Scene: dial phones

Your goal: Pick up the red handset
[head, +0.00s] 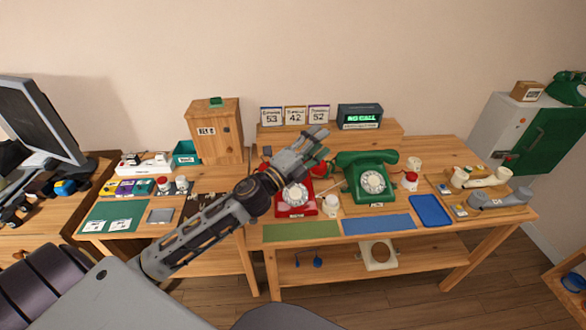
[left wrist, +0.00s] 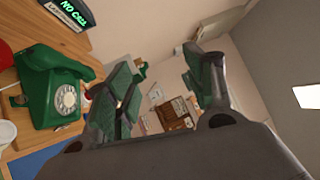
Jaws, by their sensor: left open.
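The red dial phone (head: 296,208) stands on the wooden table, its white dial facing me. My left gripper (head: 316,142) is open, above and behind the phone, and hides much of its top. A bit of the red handset (head: 319,170) shows to the right of the gripper. In the left wrist view the open fingers (left wrist: 163,88) have nothing between them and point past the green phone (left wrist: 52,90) towards the wall. A red part shows at that view's left edge; I cannot tell which part it is. My right gripper is in neither view.
A green phone (head: 368,183) stands right of the red one. A white mug (head: 331,206) stands close between them. Green (head: 300,232) and blue (head: 378,224) mats lie at the front edge. A display reading NO CALL (head: 360,117) and number cards (head: 295,116) stand behind.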

